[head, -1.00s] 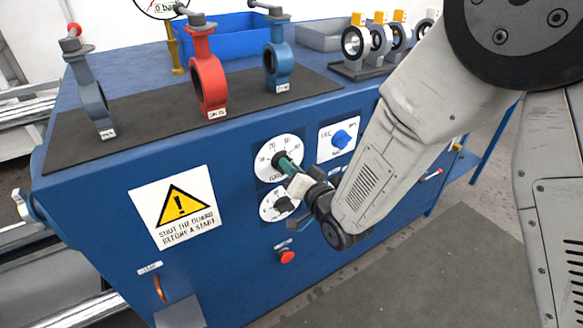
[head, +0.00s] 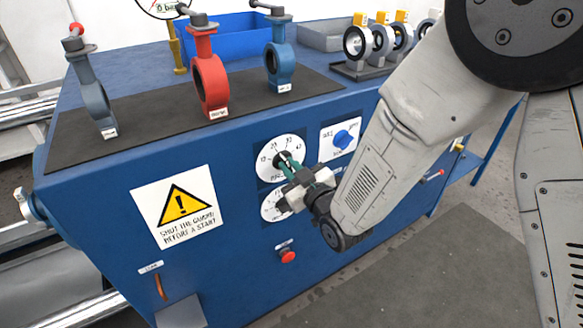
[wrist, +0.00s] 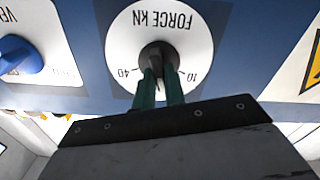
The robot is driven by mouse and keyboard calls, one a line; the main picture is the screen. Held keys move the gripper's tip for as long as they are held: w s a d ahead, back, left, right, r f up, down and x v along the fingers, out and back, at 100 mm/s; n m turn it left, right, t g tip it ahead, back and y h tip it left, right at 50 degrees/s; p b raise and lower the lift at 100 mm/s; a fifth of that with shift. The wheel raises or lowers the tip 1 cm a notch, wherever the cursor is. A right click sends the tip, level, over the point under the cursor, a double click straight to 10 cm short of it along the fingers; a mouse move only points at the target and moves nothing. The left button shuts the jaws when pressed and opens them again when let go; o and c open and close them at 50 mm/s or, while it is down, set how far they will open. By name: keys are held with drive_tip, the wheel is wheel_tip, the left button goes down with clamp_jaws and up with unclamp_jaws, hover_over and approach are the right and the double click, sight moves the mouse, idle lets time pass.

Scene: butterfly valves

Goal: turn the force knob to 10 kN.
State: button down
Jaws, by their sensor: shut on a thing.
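The force dial is a white disc (head: 265,168) on the blue front panel, with 10, 20, 30 and 40 around its edge. It also shows upside down in the wrist view (wrist: 128,45), marked FORCE KN, with 40 at left and 10 at right. Its dark round knob (wrist: 158,48) sits at the centre. My gripper (head: 287,163) reaches it from the lower right. In the wrist view its two green fingers (wrist: 158,75) are shut on the knob. The fingers hide part of the knob, and I cannot tell which number it points to.
A second white dial (head: 268,207) lies just below, partly behind my gripper. A blue knob (head: 343,138) on a white plate is to the right. A red button (head: 287,256) sits lower down. Valves, including a red one (head: 210,85), stand on the bench mat above.

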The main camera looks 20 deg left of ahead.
drive_tip(key=shift+s+a+f+n, duration=0.1)
drive_tip(key=shift+f+n, duration=0.05)
drive_tip(key=shift+n, duration=2.35)
drive_tip(key=shift+s+f+n, duration=0.1)
drive_tip(key=shift+n, duration=2.4)
drive_tip(key=c, duration=1.5)
unclamp_jaws()
drive_tip(key=shift+o, duration=0.2)
drive_tip(key=v, duration=0.8)
